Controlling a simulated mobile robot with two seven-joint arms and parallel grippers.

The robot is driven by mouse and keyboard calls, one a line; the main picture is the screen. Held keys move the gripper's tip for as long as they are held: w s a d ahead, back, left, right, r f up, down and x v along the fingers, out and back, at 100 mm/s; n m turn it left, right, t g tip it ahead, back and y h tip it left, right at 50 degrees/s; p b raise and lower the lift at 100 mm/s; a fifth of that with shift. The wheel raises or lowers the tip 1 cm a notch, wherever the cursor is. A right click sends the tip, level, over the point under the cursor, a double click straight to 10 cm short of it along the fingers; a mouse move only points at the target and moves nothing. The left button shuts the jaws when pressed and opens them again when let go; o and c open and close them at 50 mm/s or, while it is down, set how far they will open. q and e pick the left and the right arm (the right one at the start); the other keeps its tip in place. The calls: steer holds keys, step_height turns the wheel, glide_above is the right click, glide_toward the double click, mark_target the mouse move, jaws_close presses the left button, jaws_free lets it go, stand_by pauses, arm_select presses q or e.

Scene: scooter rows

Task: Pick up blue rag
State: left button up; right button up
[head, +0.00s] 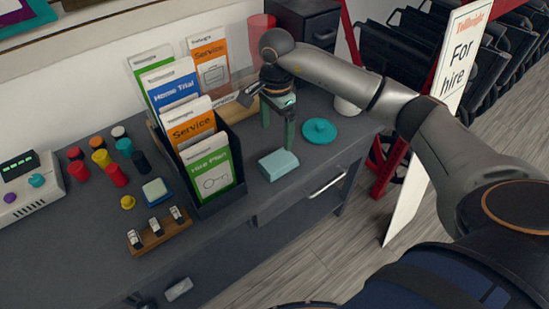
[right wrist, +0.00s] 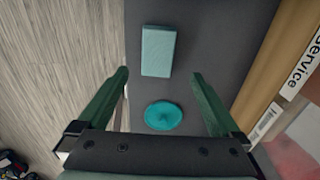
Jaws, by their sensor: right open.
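A light teal-blue folded block, which looks like the blue rag (head: 278,165), lies flat near the counter's front edge. It also shows in the right wrist view (right wrist: 158,51), ahead of the fingertips. My right gripper (head: 278,135) hangs fingers down over the counter behind the rag, open and empty. In the right wrist view its two green fingers (right wrist: 161,75) stand wide apart. A round teal disc with a small raised middle (head: 319,130) lies to the right of the gripper; in the wrist view the disc (right wrist: 164,115) shows between the fingers. My left gripper is out of view.
A dark brochure rack (head: 208,207) with several leaflets stands just left of the rag. A red translucent cup (head: 261,35) and a dark drawer box (head: 305,25) are behind. A "For hire" sign (head: 440,100) stands right of the counter.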

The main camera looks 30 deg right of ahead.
glide_above(278, 159)
steer(key=f, duration=0.5)
steer(key=shift+a, duration=0.3)
steer(key=shift+s+d+f, duration=0.1)
steer(key=shift+d+f, duration=0.05)
steer(key=shift+f, duration=1.15)
steer(key=shift+s+d+f, duration=0.1)
steer(key=shift+f, duration=1.2)
steer(key=c, duration=1.3)
steer(key=shift+r, duration=0.15)
steer(key=shift+w+r, duration=0.1)
steer(key=shift+r, duration=0.55)
steer(key=s+r, duration=0.3)
steer(key=s, duration=0.1)
steer(key=s+a+r, duration=0.1)
steer(key=s+r, duration=0.3)
steer(key=s, duration=0.1)
steer(key=s+a+r, duration=0.1)
steer(key=s+r, duration=0.3)
steer(key=s, duration=0.1)
steer(key=shift+a+r, duration=0.1)
steer(key=shift+r, duration=0.15)
